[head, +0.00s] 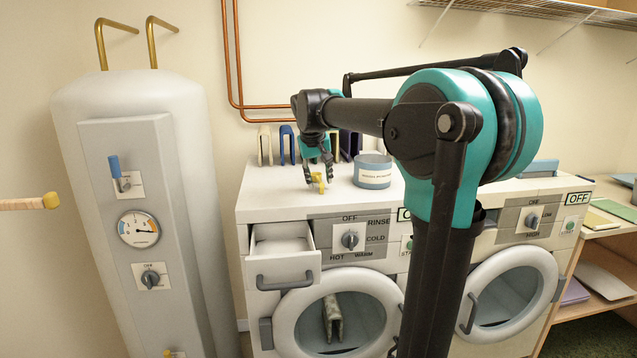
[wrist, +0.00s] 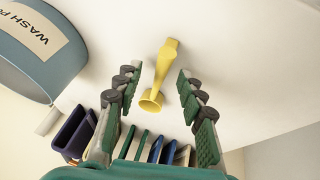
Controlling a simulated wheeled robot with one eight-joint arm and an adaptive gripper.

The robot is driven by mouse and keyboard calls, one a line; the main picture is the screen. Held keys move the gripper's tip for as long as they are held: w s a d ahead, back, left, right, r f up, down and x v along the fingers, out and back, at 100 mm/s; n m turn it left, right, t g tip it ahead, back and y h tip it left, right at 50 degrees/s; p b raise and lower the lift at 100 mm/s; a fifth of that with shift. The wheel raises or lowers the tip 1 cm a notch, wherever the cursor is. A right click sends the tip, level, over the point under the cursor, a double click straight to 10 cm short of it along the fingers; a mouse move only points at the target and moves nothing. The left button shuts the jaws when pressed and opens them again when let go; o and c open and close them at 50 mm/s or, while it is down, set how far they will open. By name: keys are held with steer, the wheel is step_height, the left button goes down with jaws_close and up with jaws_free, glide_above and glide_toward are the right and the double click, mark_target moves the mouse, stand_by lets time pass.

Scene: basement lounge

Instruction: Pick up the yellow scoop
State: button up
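The yellow scoop (head: 317,182) is on the white top of the left washing machine (head: 268,190), near its front middle. In the wrist view, the scoop (wrist: 166,66) lies with its round cup toward my gripper and its handle pointing away. My gripper (head: 318,166) is over the scoop, fingers pointing down. In the wrist view, my gripper (wrist: 160,84) is open, with a finger on each side of the scoop and gaps between them. Whether the fingertips reach the machine top is unclear.
A blue-grey wash powder tub (head: 373,171) stands just right of the scoop. Several coloured folded items (head: 287,145) line up at the back. The left machine's drawer (head: 283,250) is pulled open. A white boiler (head: 140,200) stands at left.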

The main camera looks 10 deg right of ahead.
mark_target(319, 180)
steer(key=shift+w+f, duration=0.1)
steer(key=shift+f, duration=0.15)
steer(key=shift+c, duration=0.6)
jaws_close()
step_height(319, 180, up, 20)
